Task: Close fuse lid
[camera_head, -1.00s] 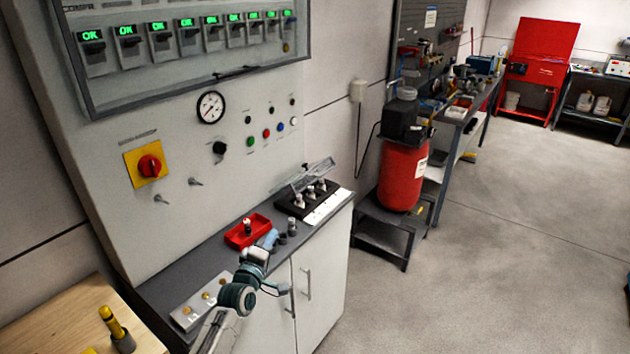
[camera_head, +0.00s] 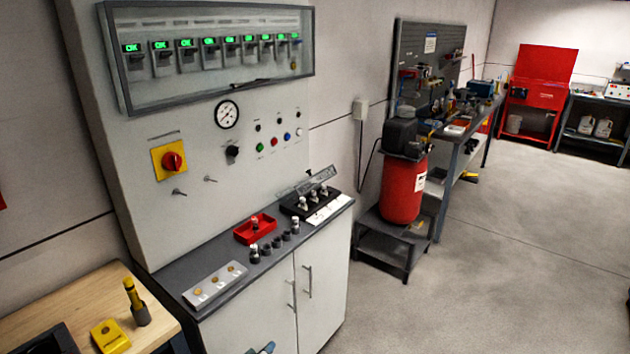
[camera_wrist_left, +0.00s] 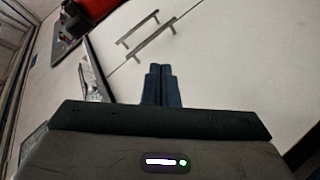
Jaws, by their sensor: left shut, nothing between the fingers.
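The clear fuse lid (camera_head: 318,181) stands tilted up, open, over the back of the black fuse block (camera_head: 290,209) on the grey counter. Several white-topped fuses sit upright in the block below the lid. My left gripper (camera_head: 264,349) shows only as a small blue-grey tip at the bottom edge of the head view, low in front of the cabinet and apart from the lid. In the left wrist view its fingers (camera_wrist_left: 161,84) are together and empty, in front of the white cabinet doors. My right gripper is in neither view.
A red tray (camera_head: 243,236) with a small part and several dark sockets stand left of the fuse block. A metal plate (camera_head: 215,284) lies further left. Two cabinet doors have bar handles (camera_head: 308,281).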

